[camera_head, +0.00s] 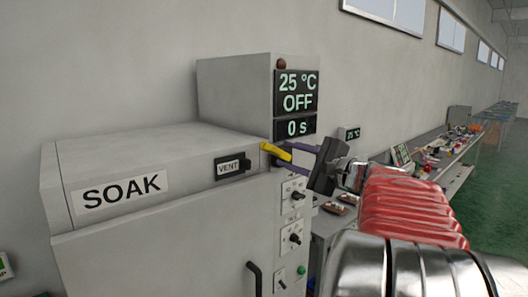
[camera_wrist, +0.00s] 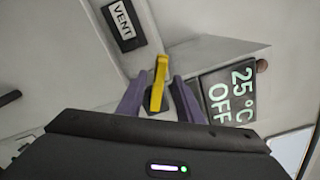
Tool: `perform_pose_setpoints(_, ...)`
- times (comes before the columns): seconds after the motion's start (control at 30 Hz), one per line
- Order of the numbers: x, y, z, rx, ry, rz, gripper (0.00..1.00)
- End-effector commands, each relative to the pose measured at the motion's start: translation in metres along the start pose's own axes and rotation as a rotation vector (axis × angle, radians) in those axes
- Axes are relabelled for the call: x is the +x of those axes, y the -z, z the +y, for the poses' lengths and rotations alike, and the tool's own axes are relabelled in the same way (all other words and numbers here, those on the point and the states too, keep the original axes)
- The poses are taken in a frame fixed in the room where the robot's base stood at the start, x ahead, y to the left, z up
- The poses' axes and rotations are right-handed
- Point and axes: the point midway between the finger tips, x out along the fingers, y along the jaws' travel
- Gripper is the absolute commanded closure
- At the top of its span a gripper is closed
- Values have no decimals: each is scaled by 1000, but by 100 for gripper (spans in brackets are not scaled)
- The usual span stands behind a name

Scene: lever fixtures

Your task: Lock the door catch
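The door catch is a yellow lever (camera_head: 275,150) at the upper right front corner of the grey SOAK oven (camera_head: 160,235). In the wrist view the yellow lever (camera_wrist: 158,78) stands between the two purple fingers. My gripper (camera_head: 287,153) reaches in from the right, its fingers on either side of the lever. In the wrist view my gripper (camera_wrist: 159,84) is open, with a narrow gap visible on each side of the lever. The lever's base is partly hidden by the gripper. The oven door looks closed, with a black handle (camera_head: 254,278) low on it.
A black VENT slider (camera_head: 232,167) sits left of the lever. The display (camera_head: 297,103) above reads 25 °C, OFF and 0 s. Knobs (camera_head: 292,237) line the panel below. A cluttered bench (camera_head: 440,172) runs along the wall to the right.

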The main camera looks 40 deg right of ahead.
Motion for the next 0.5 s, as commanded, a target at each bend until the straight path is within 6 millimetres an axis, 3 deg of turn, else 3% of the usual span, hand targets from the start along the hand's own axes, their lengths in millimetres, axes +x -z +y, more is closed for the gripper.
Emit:
perform_pose_setpoints(0.3,44,0,0,0,0,-1,67)
perform_pose_setpoints(0.5,55,0,-1,0,1,1,67)
